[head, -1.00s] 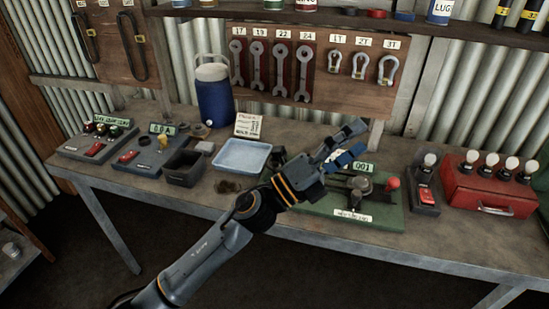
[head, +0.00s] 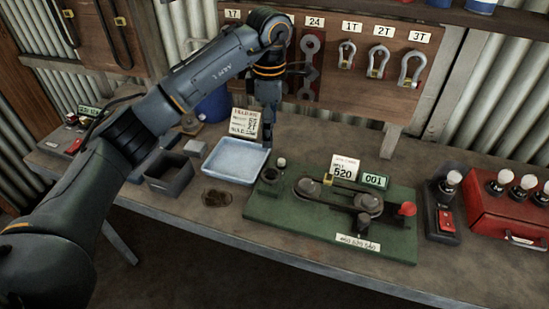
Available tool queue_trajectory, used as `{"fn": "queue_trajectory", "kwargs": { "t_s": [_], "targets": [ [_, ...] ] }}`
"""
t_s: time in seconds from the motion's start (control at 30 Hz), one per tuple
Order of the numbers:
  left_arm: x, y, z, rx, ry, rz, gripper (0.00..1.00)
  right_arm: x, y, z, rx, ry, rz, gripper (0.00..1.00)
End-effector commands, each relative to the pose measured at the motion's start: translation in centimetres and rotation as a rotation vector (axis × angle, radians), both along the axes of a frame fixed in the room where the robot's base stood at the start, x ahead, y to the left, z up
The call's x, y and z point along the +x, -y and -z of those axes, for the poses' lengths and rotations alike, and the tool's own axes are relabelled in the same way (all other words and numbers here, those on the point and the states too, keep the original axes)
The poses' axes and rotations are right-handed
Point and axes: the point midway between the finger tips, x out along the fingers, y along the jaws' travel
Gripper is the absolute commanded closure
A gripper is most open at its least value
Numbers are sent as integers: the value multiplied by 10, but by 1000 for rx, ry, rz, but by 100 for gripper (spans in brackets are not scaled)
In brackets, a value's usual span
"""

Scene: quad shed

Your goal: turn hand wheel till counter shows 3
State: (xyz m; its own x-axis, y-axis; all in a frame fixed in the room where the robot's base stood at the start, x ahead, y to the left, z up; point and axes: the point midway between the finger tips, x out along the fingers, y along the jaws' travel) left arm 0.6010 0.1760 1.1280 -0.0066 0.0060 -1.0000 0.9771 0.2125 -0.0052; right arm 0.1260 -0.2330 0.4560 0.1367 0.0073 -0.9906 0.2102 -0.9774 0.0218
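A green board (head: 310,235) on the bench carries a belt-and-pulley device (head: 335,192). The counter (head: 375,181) at its back shows 001. At the board's left end is a small dark round part (head: 270,176) with a pale knob (head: 281,162); at its right end is a red knob (head: 407,209). I cannot tell which is the hand wheel's handle. My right gripper is out of view.
A pale blue tray (head: 232,142) and a dark open box (head: 150,186) stand left of the board. A red case (head: 500,238) and a switch box (head: 442,226) stand to its right. Wrenches and shackles (head: 378,61) hang behind. My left arm crosses the left side.

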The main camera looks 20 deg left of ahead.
Motion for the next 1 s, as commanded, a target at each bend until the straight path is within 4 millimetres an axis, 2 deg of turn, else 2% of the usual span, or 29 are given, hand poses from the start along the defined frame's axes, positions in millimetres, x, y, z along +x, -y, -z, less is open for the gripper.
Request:
{"fn": "queue_trajectory", "kwargs": {
  "t_s": [0.2, 0.33, 0.43, 0.6, 0.7, 0.83, 1.0],
  "targets": [
    [-2, 1, 37, -3, -6, 3, 23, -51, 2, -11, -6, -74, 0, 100],
    [-3, 1, 65, -4, -8, 2, 23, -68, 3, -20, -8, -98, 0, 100],
    [-3, 2, 86, -6, -7, 2, 23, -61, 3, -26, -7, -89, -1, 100],
    [-2, 2, 113, -6, -4, 1, 23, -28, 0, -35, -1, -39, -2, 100],
    [-2, 2, 124, -6, -3, 3, 23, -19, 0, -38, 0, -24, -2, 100],
    [-2, 2, 131, -5, -1, 3, 23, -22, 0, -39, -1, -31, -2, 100],
    [-2, 2, 133, -5, -1, 3, 23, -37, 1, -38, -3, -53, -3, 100]
  ]
}}
